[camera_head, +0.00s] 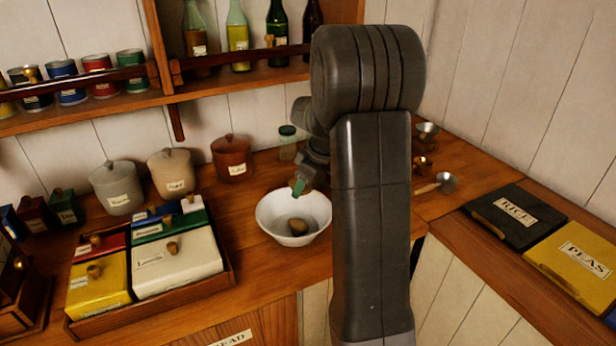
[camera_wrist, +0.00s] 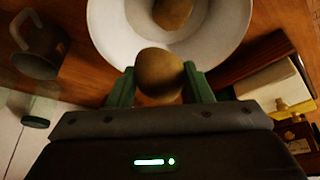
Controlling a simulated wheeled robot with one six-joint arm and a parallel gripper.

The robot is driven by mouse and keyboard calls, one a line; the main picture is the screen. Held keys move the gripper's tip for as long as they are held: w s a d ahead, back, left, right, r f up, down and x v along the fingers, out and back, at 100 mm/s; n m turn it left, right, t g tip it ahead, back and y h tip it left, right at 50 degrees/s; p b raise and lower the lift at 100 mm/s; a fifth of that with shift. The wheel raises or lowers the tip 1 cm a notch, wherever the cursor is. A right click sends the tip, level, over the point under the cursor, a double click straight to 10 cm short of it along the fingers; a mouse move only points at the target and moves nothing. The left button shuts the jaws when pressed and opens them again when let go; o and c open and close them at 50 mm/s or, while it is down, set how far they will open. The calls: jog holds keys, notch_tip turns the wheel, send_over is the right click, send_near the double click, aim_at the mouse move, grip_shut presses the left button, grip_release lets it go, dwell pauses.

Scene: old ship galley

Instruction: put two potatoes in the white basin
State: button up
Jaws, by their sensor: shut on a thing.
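The white basin (camera_head: 268,222) stands on the wooden counter, and one brown potato (camera_head: 299,227) lies in it. In the wrist view the basin (camera_wrist: 108,32) fills the top middle, with the lying potato (camera_wrist: 173,12) near the top edge. My gripper (camera_wrist: 158,84) has its green fingers shut on a second potato (camera_wrist: 157,72). In the head view my gripper (camera_head: 298,187) is above the basin's back part. The held potato cannot be made out in the head view, and my arm covers the area right of the basin.
A wooden tray (camera_head: 229,279) of labelled boxes sits left of the basin. Lidded canisters, including a brown one (camera_head: 231,160), and a green-lidded jar (camera_head: 287,147) stand behind. A shelf (camera_head: 215,84) with bottles runs above. A grey mug (camera_wrist: 38,55) shows in the wrist view.

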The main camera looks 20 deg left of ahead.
jog(key=shift+s+f+b, duration=0.3)
jog(key=shift+f+b, duration=0.1)
jog(key=shift+f, duration=0.15)
jog(key=shift+w+f+b, duration=0.1)
jog(key=shift+f+b, duration=1.1)
jog(key=shift+f, duration=1.1)
jog(key=o, duration=1.1)
jog(key=shift+r, duration=0.1)
jog(key=b+v, duration=0.1)
jog(key=v, duration=1.2)
jog(key=shift+d+r, duration=0.2)
jog(key=shift+r, duration=0.1)
jog(key=shift+f, duration=0.1)
